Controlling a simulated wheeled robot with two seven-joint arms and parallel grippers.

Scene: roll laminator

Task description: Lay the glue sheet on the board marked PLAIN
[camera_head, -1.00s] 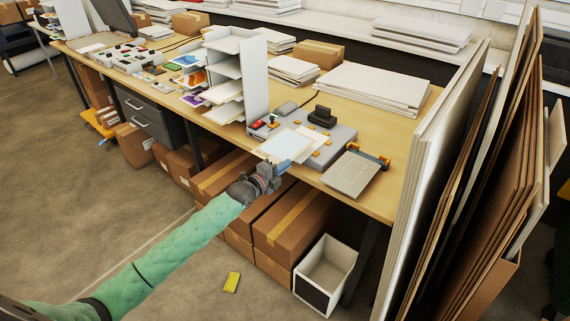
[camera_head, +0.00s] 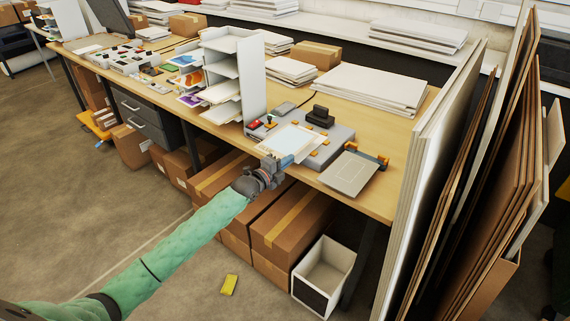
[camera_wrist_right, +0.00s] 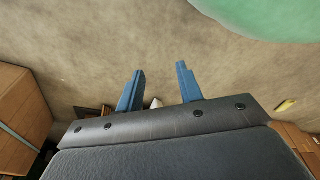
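A pale sheet (camera_head: 287,139) with a whitish border lies over or just above the grey device on the bench. I take it for the glue sheet. My left gripper (camera_head: 285,161) is at its near edge, with the blue fingertips against it, and appears to be closed on that edge. A second white piece shows under its right side, partly hidden. A flat grey plate (camera_head: 349,172) sits to the right. No PLAIN marking is readable. My right gripper (camera_wrist_right: 158,88) shows in the right wrist view, fingers apart and empty, over the floor.
The grey device (camera_head: 338,137) has orange parts and a black block. A paper rack (camera_head: 236,75) stands to its left, a stack of white boards (camera_head: 370,88) behind. Tall panels (camera_head: 430,165) close off the right. Cardboard boxes (camera_head: 290,218) and a white bin (camera_head: 324,270) are below the bench.

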